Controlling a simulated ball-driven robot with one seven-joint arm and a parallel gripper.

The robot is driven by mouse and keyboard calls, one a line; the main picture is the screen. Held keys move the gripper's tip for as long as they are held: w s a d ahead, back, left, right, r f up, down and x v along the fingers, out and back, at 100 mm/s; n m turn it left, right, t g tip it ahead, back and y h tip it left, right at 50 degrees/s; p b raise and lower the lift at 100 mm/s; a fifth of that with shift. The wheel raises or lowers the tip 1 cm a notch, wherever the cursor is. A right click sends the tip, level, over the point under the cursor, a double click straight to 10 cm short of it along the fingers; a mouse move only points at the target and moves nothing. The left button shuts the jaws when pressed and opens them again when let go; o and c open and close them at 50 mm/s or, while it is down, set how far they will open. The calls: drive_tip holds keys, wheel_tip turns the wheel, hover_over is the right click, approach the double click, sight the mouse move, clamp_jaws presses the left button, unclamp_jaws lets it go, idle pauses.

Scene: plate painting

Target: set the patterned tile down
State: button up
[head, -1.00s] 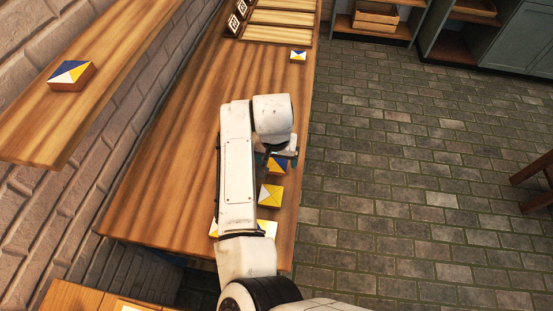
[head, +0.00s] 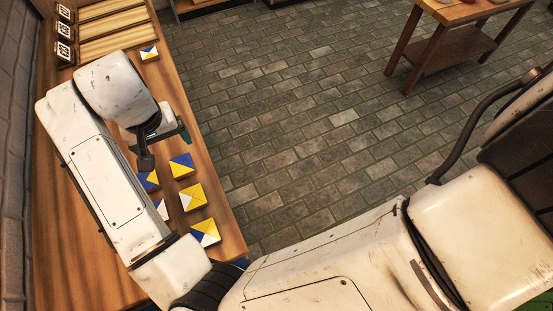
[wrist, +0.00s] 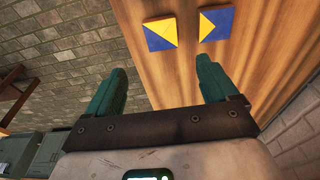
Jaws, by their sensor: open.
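Several patterned square tiles lie on the wooden counter (head: 110,275). Just below my gripper (head: 166,147) in the head view are a blue and yellow tile (head: 181,166) and, to its left, another blue and yellow tile (head: 149,181), partly hidden by a finger. Both show in the wrist view, the first tile (wrist: 160,33) left of the second tile (wrist: 216,24), apart from each other and beyond the fingertips. My gripper (wrist: 160,80) is open, with nothing between its green fingers. Which tile is the one named is not clear.
A yellow and white tile (head: 192,197), a partly hidden white and blue tile (head: 161,209) and a yellow, blue and white tile (head: 205,233) lie nearer. Another tile (head: 149,53) lies far off by a slatted rack (head: 115,22). A side table (head: 465,12) stands across the floor.

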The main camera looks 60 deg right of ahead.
drive_tip(key=s+d+f+n+t+h, duration=0.1)
drive_tip(key=s+d+h, duration=0.15)
drive_tip(key=d, duration=0.55)
drive_tip(key=s+d+f+n+t+h, duration=0.15)
drive_tip(key=s+d, duration=0.25)
drive_tip(key=d, duration=0.5)
drive_tip(key=s+a+f+n+g+y, duration=0.1)
drive_tip(key=s+a+f, duration=0.2)
drive_tip(key=s, duration=0.4)
drive_tip(key=s+a+f+n+g+y, duration=0.1)
drive_tip(key=s+a+f+n+y, duration=0.1)
drive_tip(key=s+f, duration=0.3)
drive_tip(key=s+a+f+n+g+y, duration=0.1)
drive_tip(key=s+a+f, duration=0.2)
drive_tip(key=s, duration=0.6)
drive_tip(key=shift+s+a+f+y, duration=0.3)
drive_tip(key=shift+s+f+y, duration=0.05)
drive_tip(key=shift+f+y, duration=0.05)
